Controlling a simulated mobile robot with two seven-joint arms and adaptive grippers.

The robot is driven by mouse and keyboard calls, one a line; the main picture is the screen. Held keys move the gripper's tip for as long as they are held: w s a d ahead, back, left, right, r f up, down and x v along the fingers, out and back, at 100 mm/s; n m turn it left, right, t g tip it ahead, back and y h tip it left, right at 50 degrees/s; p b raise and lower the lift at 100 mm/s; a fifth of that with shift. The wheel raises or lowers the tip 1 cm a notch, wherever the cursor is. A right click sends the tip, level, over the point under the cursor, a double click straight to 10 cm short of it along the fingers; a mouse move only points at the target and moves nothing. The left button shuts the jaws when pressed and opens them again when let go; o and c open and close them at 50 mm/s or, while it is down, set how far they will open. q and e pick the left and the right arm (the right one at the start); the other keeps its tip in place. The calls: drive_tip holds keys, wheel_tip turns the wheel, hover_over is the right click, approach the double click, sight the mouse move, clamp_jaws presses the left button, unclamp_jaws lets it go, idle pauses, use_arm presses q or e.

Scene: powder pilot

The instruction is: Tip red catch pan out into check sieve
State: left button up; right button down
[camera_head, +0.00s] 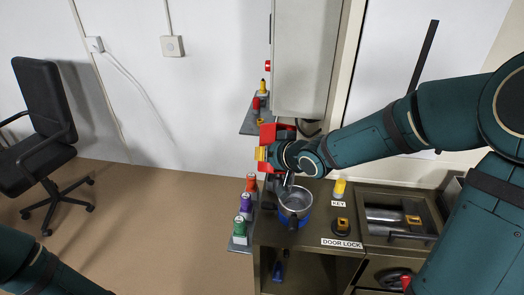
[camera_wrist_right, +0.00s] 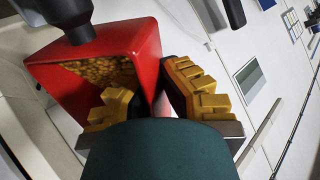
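The red catch pan (camera_head: 268,134) is raised beside the white cabinet, above the counter. In the right wrist view the pan (camera_wrist_right: 140,42) is tilted in the picture and holds many yellow-brown pellets. My right gripper (camera_head: 264,154) is closed on the pan's wall; its yellow-padded fingers (camera_wrist_right: 152,100) lie either side of the wall. A round metal vessel with a blue outside, which looks like the check sieve (camera_head: 295,199), stands on the counter below the gripper. Its inside looks grey, partly hidden by my gripper. My left arm shows at the lower left; its gripper is out of view.
A dark spout (camera_wrist_right: 68,20) is close above the pan. Red, purple and green bottles (camera_head: 245,203) stand on a side shelf. A yellow-topped item (camera_head: 339,187) stands by the KEY label, and a black-and-yellow knob (camera_head: 342,227) by DOOR LOCK. An office chair (camera_head: 45,130) is far left.

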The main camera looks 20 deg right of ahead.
drive_tip(key=shift+s+d+f+t+y+b, duration=0.1)
drive_tip(key=shift+s+d+t+y+b, duration=0.15)
drive_tip(key=shift+t+b, duration=0.3)
drive_tip(key=shift+s+d+t+y+b, duration=0.15)
drive_tip(key=shift+s+t+y+b, duration=0.15)
drive_tip(key=shift+t, duration=0.35)
drive_tip(key=s+t+b, duration=0.1)
drive_tip(key=b, duration=0.1)
drive_tip(key=s+d+t+y+b, duration=0.1)
drive_tip(key=b, duration=0.1)
drive_tip(key=shift+d+m+t+b, duration=0.1)
drive_tip(key=shift+m+t+b, duration=0.2)
drive_tip(key=shift+m, duration=0.1)
drive_tip(key=shift+s+d+t+y+b, duration=0.25)
drive_tip(key=shift+s+t+b, duration=0.25)
drive_tip(key=shift+t+b, duration=0.15)
drive_tip(key=shift+s+d+r+m+t, duration=0.15)
drive_tip(key=shift+s+r+m+t, duration=0.1)
drive_tip(key=shift+m+t, duration=0.1)
drive_tip(key=shift+s+d+f+m+t+y, duration=0.2)
drive_tip(key=shift+s+d+f+m+t, duration=0.15)
drive_tip(key=shift+s+t, duration=0.4)
drive_tip(key=shift+s+d+f+m+t+y, duration=0.15)
drive_tip(key=shift+s+d+t, duration=0.3)
drive_tip(key=shift+t, duration=0.55)
drive_tip(key=shift+s+d+f+m+t+y, duration=0.25)
drive_tip(key=shift+s+d+m+t, duration=0.1)
drive_tip(key=shift+s+t, duration=0.4)
drive_tip(key=shift+w, duration=0.1)
drive_tip(key=shift+r, duration=0.1)
